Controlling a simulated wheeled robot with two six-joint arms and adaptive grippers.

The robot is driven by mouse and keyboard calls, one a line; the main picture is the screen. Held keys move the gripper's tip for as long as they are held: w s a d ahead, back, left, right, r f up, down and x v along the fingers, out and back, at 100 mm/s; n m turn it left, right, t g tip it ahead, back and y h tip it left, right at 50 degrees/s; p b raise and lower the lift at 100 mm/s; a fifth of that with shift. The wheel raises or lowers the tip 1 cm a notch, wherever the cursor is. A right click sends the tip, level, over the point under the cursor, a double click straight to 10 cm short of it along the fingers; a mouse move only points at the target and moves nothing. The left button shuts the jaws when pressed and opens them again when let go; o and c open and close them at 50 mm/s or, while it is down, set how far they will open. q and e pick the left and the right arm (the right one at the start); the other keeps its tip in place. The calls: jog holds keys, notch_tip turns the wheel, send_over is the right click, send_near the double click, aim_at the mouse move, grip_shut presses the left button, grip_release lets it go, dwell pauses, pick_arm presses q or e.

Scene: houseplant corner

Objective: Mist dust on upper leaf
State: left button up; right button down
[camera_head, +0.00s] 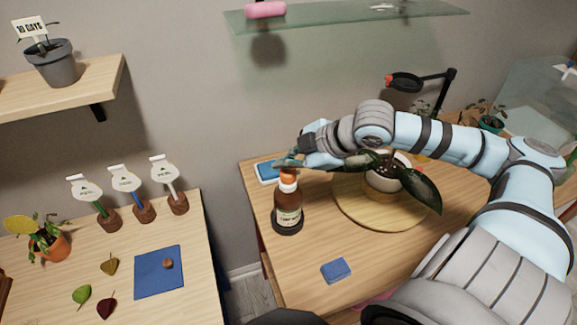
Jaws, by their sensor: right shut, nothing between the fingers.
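A potted plant with broad dark green leaves (420,190) stands in a pale pot (386,181) on a round wooden board (350,212). My right arm passes in front of part of the plant, so some leaves are hidden. No dust can be made out on the leaves. A brown bottle (288,207) with a white label and an orange top stands upright at the table's left side. My right gripper (287,161) is shut and empty, just above the bottle's top; I cannot tell whether they touch. My left gripper is not in view.
A blue sponge (336,270) lies at the table's front, and a blue-and-white item (267,172) lies behind the bottle. A black lamp (425,80) stands at the back. A glass shelf (340,16) hangs above. A side table (200,250) holds leaves and labelled stakes.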

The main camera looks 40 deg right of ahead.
aim_at(287, 171)
jog(key=shift+f, duration=0.15)
dwell(0.3)
jog(key=shift+f, duration=0.35)
jog(key=shift+d+r+p, duration=0.1)
jog(key=shift+r+p, duration=0.4)
jog(key=shift+w+f, duration=0.1)
notch_tip(287, 171, up, 6)
jog(key=p, duration=0.6)
jog(key=shift+r+p, duration=0.2)
jog(key=shift+p, duration=0.2)
jog(key=shift+f, duration=0.1)
